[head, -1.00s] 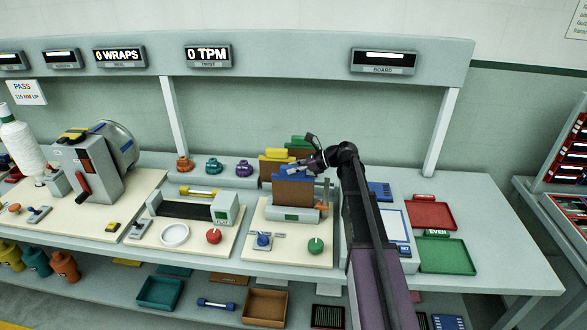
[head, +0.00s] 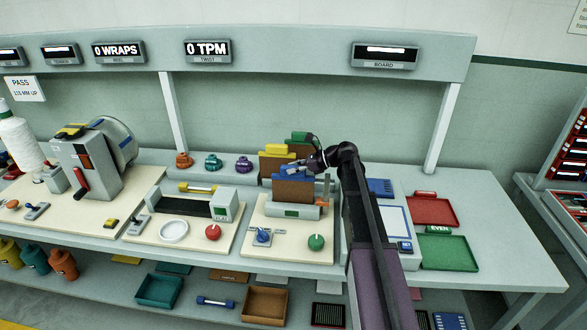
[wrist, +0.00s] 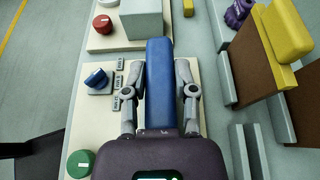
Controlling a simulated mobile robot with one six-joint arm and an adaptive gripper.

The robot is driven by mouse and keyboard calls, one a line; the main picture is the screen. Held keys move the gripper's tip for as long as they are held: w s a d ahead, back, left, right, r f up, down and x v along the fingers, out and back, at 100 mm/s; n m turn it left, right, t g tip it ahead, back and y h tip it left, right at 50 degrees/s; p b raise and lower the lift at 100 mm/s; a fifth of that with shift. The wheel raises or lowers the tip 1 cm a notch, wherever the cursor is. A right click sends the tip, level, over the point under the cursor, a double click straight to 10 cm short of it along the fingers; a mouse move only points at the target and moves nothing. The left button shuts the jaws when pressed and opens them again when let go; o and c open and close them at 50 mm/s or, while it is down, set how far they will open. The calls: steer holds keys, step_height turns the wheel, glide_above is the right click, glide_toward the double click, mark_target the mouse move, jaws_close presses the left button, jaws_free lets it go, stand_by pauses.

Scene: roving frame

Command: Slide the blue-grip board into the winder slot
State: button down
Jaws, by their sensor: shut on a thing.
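The board with the blue grip (head: 294,179) is upright, its brown panel (head: 292,191) below the grip. My gripper (head: 301,168) is shut on the blue grip from above. In the wrist view my two fingers (wrist: 159,95) clasp the sides of the blue grip (wrist: 159,75). The grey winder (head: 290,211), with a green display, is directly at the panel's lower edge in the head view. I cannot tell whether that edge is in the slot; in the wrist view the grip and my gripper hide it.
A yellow-grip board (head: 274,150) and a green-grip board (head: 302,138) stand in a rack close behind. A green knob (head: 316,242) and a blue knob (head: 263,235) are in front of the winder. Red (head: 432,198) and green (head: 462,253) trays lie to the right.

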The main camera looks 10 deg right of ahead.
steer(key=shift+c, duration=1.6)
jaws_free()
steer(key=o, duration=0.3)
steer(key=shift+r, duration=0.15)
step_height(320, 180, up, 11)
steer(key=p, duration=1.1)
steer(key=shift+f, duration=0.2)
